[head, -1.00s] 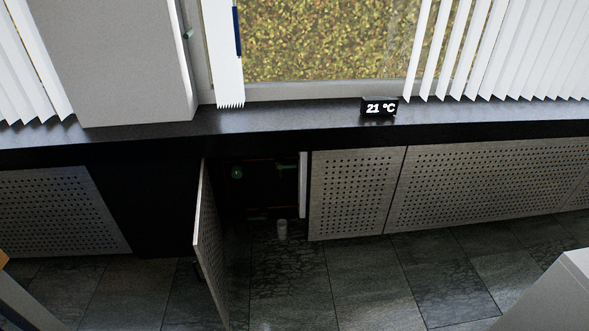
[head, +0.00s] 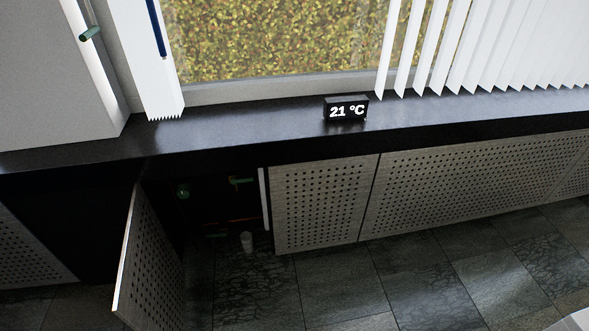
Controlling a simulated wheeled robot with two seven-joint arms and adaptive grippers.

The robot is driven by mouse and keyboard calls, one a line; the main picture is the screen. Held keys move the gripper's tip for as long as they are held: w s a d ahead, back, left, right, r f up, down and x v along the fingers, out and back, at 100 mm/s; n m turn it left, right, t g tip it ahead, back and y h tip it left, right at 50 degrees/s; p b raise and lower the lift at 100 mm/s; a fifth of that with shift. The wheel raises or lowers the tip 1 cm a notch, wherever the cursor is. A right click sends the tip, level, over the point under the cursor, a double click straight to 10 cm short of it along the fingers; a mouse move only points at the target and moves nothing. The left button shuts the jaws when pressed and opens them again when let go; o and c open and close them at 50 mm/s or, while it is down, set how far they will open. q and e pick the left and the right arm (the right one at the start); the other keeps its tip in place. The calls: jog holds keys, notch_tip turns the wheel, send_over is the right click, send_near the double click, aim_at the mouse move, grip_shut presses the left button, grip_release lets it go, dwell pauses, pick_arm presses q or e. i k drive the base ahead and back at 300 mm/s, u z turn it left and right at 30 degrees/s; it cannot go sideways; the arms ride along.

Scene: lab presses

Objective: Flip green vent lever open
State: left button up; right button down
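Several green parts show, and I cannot tell for sure which is the vent lever. A green handle (head: 90,33) sticks out sideways beside the window frame at the upper left, partly next to a grey panel. Inside the open dark cabinet below the sill are a round green knob (head: 183,190) and a small green lever (head: 240,181), which looks roughly level. The cabinet's inside is dim, and its pipes are hard to make out. Neither of my grippers is in view.
A perforated cabinet door (head: 150,262) stands open into the room. A small white cylinder (head: 247,242) stands at the cabinet opening. A black sill (head: 230,132) carries a 21 °C display (head: 346,110). Closed perforated panels (head: 470,198) run right; tiled floor (head: 440,270) in front is clear.

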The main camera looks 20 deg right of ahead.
aim_at(234, 182)
jog(key=z, duration=0.2)
jog(key=i, duration=0.65)
jog(key=u, duration=0.6)
jog(key=i, duration=0.6)
jog(key=u, duration=0.5)
